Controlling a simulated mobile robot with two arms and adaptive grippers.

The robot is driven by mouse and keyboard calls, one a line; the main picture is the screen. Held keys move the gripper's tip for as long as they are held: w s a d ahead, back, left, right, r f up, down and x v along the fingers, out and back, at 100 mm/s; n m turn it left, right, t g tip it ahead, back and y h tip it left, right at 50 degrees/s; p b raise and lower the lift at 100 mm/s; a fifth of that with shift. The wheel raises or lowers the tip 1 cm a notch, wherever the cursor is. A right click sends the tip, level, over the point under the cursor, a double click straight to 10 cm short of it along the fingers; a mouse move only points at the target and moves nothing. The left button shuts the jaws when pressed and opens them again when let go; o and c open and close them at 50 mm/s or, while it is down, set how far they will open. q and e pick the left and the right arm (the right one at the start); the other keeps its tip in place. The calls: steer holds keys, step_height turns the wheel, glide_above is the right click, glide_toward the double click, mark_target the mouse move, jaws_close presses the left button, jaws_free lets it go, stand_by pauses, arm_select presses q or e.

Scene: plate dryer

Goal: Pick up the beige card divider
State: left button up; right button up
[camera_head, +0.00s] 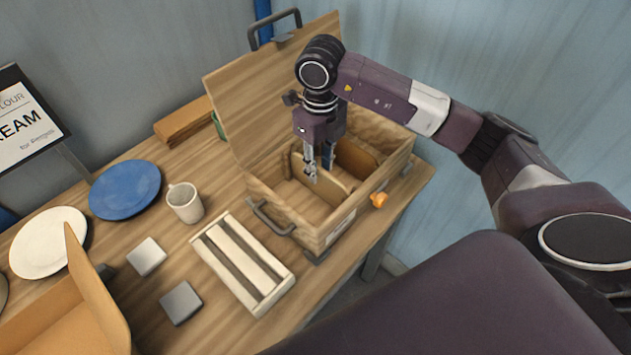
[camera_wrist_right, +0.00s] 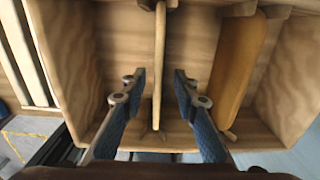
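The beige card divider (camera_head: 328,187) stands upright inside an open wooden box (camera_head: 290,215). In the right wrist view the divider (camera_wrist_right: 159,60) shows edge-on as a thin pale strip in the middle. My right gripper (camera_head: 319,170) reaches down into the box from above. Its blue-padded fingers are open, one on each side of the divider, with a gap visible on both sides in the right wrist view (camera_wrist_right: 159,85). The divider's lower part is partly hidden by the box wall. My left gripper is not in view.
A browner divider (camera_wrist_right: 238,65) stands to the right inside the box. The box lid (camera_head: 265,95) is raised behind. A slatted rack (camera_head: 242,262), a mug (camera_head: 184,202), plates and two grey blocks stand on the table left of the box.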

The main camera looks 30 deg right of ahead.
mark_target(319, 195)
steer(key=shift+s+f, duration=0.15)
steer(key=shift+f, duration=0.25)
steer(key=shift+s+f+p, duration=0.25)
steer(key=shift+f+p, duration=0.4)
steer(key=shift+f, duration=0.05)
steer(key=f, duration=0.1)
steer(key=f+p, duration=0.1)
steer(key=f, duration=0.1)
steer(key=f+p, duration=0.1)
steer(key=shift+w+f, duration=0.25)
steer(key=shift+f, duration=0.25)
jaws_close()
